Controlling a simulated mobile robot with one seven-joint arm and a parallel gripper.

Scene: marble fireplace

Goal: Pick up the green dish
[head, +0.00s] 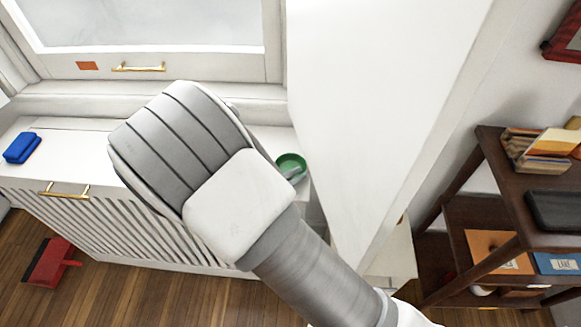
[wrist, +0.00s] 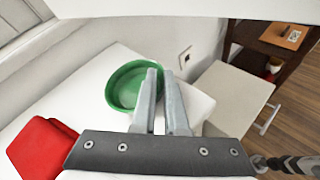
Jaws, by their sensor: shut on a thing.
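The green dish (head: 290,161) is a small round bowl at the right end of the white radiator cover, beside the white wall in the head view. In the wrist view the dish (wrist: 124,92) lies at and left of the fingertips. My gripper (wrist: 162,80) is shut on the dish's right rim, with one finger over the inside and one outside. In the head view my arm hides most of the gripper. I cannot tell whether the dish touches the surface.
A red object (wrist: 40,146) lies on the white surface (wrist: 68,110) left of my gripper. A blue object (head: 22,147) sits at its far left. The white wall (head: 375,100) stands close on the right. A dark shelf (head: 485,190) is beyond it.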

